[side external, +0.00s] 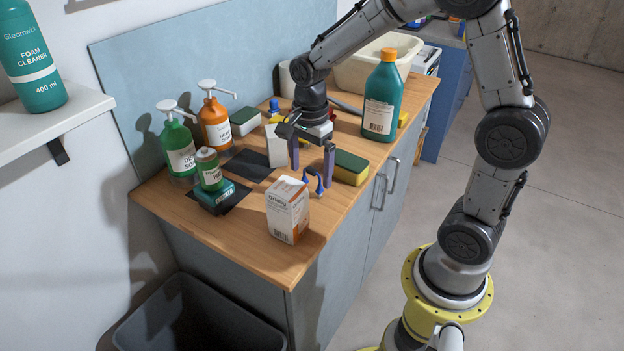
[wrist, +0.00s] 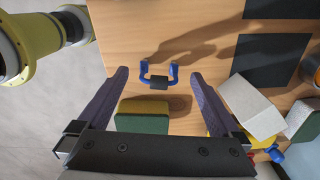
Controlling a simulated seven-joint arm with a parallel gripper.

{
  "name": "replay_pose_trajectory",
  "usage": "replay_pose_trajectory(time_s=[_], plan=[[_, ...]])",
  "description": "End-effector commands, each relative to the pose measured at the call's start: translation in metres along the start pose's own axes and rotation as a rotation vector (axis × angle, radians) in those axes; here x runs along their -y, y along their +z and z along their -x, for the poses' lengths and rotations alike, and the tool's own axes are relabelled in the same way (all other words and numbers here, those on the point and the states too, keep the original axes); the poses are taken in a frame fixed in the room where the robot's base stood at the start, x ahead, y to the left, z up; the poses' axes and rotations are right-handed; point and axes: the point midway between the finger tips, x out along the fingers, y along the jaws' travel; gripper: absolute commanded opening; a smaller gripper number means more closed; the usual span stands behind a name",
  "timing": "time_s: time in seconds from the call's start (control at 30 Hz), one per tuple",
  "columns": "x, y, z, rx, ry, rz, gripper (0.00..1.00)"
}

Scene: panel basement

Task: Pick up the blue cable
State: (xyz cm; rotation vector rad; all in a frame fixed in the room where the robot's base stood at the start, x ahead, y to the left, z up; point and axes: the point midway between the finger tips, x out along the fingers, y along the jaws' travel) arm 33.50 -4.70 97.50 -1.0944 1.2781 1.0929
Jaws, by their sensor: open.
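The blue cable (side external: 314,180) is a small U-shaped piece on the wooden counter, between the white-and-orange box and a green-and-yellow sponge. In the wrist view the blue cable (wrist: 145,69) shows two blue arms joined by a dark middle block. My gripper (side external: 311,166) is open and empty, pointing down above the counter close to the cable. In the wrist view the cable appears between and slightly beyond the fingertips of my gripper (wrist: 158,75). The fingers do not appear to touch it. The exact height gap cannot be told.
The white-and-orange box (side external: 288,209) stands near the counter's front corner. The sponge (side external: 350,167) lies right beside my gripper, and a white block (side external: 276,146) stands on its other side. A teal bottle (side external: 382,97) and pump bottles (side external: 215,119) stand farther off. Bare wood surrounds the cable.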

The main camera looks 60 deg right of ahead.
Motion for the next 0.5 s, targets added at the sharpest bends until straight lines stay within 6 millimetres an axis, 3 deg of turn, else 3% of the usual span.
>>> replay_pose_trajectory(time_s=[0.2, 0.5], plan=[[-0.002, -0.001, -0.031, 0.0, 0.005, 0.0, 1.0], [-0.001, -0.001, -0.037, 0.0, 0.002, 0.0, 1.0]])
